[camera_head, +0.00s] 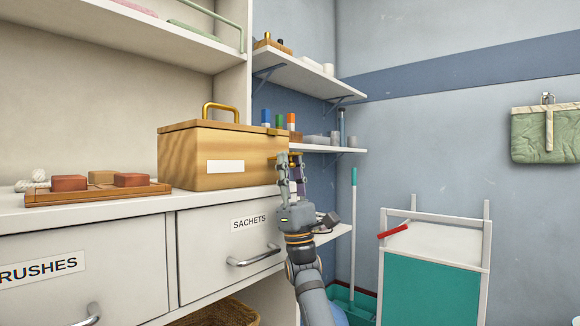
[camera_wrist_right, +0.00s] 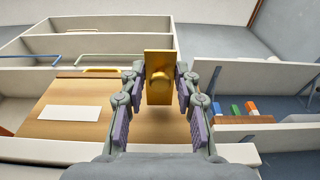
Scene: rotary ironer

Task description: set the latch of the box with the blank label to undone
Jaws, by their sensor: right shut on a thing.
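A wooden box (camera_head: 210,148) with a blank white label (camera_head: 225,167) and a brass handle on its lid stands on the white counter. The lid looks closed. The box and its label (camera_wrist_right: 69,113) also show in the right wrist view. A brass latch (camera_wrist_right: 158,58), a plate with a rounded knob, is at the box's right end. My right gripper (camera_head: 294,161) is at that end and shut on the latch, with its fingers (camera_wrist_right: 161,78) on both sides. The fingers partly hide the latch in the head view, and I cannot tell its setting. My left gripper is not in view.
A wooden tray (camera_head: 95,194) with reddish blocks sits left of the box. Drawers, one labelled SACHETS (camera_head: 249,222), are below the counter. A wall shelf (camera_head: 327,149) with small coloured items is close behind my right gripper. A white and teal cart (camera_head: 432,266) stands at right.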

